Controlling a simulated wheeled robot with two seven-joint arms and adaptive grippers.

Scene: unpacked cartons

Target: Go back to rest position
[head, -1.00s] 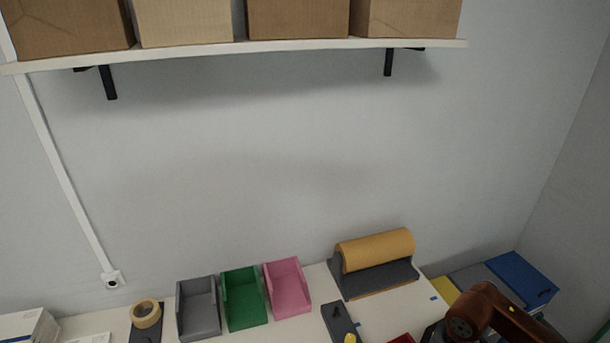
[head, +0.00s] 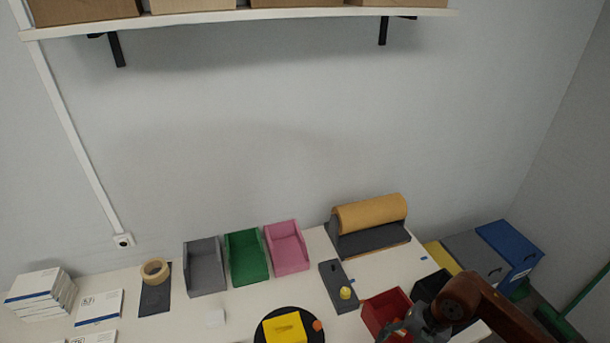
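My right arm comes in from the lower right. Its gripper (head: 398,327) is low in the head view, in front of a red bin (head: 376,305) on the white table (head: 210,283). The gripper is small and partly cut by its own arm, so I cannot tell whether its fingers are open or shut, or whether it touches the bin. My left gripper is not in view.
Grey (head: 204,270), green (head: 246,260) and pink (head: 286,250) bins stand along the back. A brown paper roll (head: 370,213) sits right of them. A yellow object (head: 285,328) is on a black disc. White boxes (head: 40,295) are at left. A shelf (head: 250,16) hangs above.

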